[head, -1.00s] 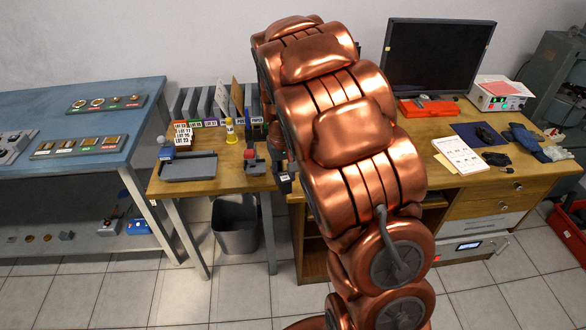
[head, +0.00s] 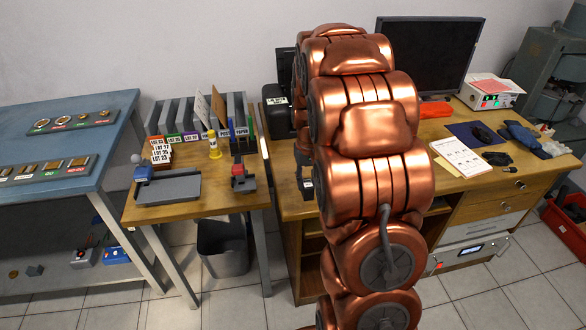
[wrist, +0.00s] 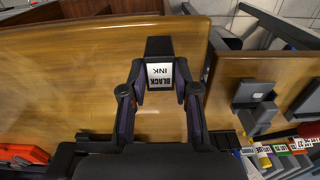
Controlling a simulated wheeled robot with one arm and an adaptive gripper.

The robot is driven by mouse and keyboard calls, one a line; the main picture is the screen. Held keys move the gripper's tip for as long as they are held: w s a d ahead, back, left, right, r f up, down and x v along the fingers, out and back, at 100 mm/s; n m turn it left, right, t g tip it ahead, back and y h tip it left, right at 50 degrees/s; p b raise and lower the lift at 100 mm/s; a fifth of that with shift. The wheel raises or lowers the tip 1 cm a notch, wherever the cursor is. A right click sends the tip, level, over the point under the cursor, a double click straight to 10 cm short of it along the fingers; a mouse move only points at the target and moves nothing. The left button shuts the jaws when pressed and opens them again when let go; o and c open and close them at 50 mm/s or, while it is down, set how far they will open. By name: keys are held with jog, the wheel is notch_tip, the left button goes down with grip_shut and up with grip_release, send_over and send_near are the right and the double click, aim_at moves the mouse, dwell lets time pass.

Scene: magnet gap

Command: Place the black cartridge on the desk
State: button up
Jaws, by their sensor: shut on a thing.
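The black cartridge (wrist: 159,46) has a white label reading "BLACK INK", upside down in the wrist view. My gripper (wrist: 160,84) is shut on it, one finger on each side. The cartridge is over the wooden desk (wrist: 60,80), near the desk's edge at the top of that view; I cannot tell its height. In the head view, the desk (head: 290,205) stands in the middle and right. A small dark part with a pale label shows left of my copper arm there, but most of my gripper is hidden behind the arm.
A black machine (head: 277,118) stands on the desk's left end. A monitor (head: 430,55), a red item (head: 435,109), a white paper pad (head: 459,157) and blue gloves (head: 520,137) occupy the back and right. A side table (head: 190,212) holds files and a grey tray. Bare desk shows left of my arm.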

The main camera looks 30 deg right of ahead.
jog(key=shift+w+d+f+p, duration=0.35)
jog(key=shift+w+f+p, duration=0.3)
jog(key=shift+w, duration=1.05)
jog(key=shift+w+d+f+p, duration=0.4)
jog(key=shift+w+f, duration=0.45)
jog(key=shift+w, duration=0.8)
jog(key=shift+w+d+f+p, duration=0.3)
jog(key=shift+w+f+p, duration=0.4)
jog(key=shift+w, duration=1)
jog(key=shift+f, duration=0.25)
jog(key=o, duration=0.9)
